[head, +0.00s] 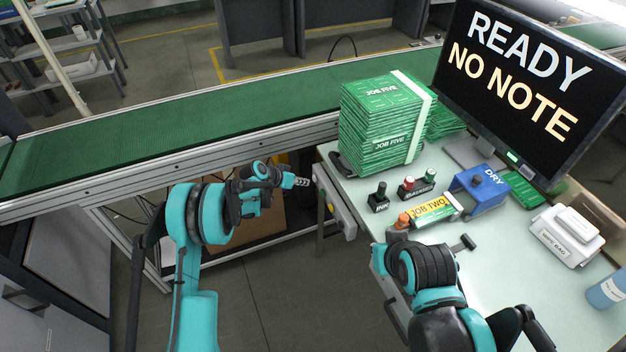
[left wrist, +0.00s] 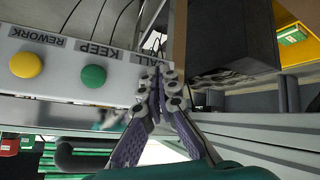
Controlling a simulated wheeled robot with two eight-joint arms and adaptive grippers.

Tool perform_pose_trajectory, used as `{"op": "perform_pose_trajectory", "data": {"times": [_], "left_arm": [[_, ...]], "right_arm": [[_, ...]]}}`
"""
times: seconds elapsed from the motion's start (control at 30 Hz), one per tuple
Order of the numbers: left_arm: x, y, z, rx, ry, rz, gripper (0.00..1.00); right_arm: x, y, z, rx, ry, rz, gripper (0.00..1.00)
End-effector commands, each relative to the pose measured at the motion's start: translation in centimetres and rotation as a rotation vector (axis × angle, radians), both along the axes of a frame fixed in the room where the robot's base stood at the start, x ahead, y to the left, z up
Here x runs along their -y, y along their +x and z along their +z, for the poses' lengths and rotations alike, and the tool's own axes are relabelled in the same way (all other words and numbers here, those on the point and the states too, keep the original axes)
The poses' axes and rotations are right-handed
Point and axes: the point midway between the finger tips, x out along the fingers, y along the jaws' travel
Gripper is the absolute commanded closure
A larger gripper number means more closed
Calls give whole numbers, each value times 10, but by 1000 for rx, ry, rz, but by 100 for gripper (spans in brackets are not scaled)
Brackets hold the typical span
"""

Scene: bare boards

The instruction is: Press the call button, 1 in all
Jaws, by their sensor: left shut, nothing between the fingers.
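The button box (head: 337,207) is fixed to the near left edge of the table. In the left wrist view the box (left wrist: 60,85) appears upside down, with a yellow button (left wrist: 26,65) marked REWORK and a green button (left wrist: 93,76) marked KEEP. The label at its right end is partly covered and reads "ALL". The call button is not visible there; my fingers cover that end. My left gripper (head: 303,182) is shut and empty, its tips close to the box's far end; it also shows in the left wrist view (left wrist: 160,88). Contact cannot be told.
A green conveyor (head: 200,105) runs behind. On the table are a stack of green boards (head: 375,125), stamps (head: 378,197), a blue DRY stand (head: 480,190), a white wipe box (head: 565,240) and a screen (head: 525,75) reading "READY NO NOTE". Floor is open below my left arm.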

Motion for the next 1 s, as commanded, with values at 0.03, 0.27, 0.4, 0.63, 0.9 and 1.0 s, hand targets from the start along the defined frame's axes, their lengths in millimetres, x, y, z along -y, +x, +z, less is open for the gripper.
{"op": "perform_pose_trajectory", "data": {"times": [0.03,0.27,0.4,0.63,0.9,1.0], "left_arm": [[0,0,0,0,0,0,100],[1,0,0,0,0,0,100],[6,1,-1,0,-1,-1,100],[8,2,0,0,0,0,100],[9,3,0,0,0,0,100],[10,3,0,0,0,0,100]], "right_arm": [[0,0,0,0,0,0,100],[0,0,-1,0,0,0,100],[0,0,-3,0,0,0,100],[0,0,-4,0,0,0,100],[0,0,-4,0,0,0,100],[0,0,-5,0,0,0,100]]}}
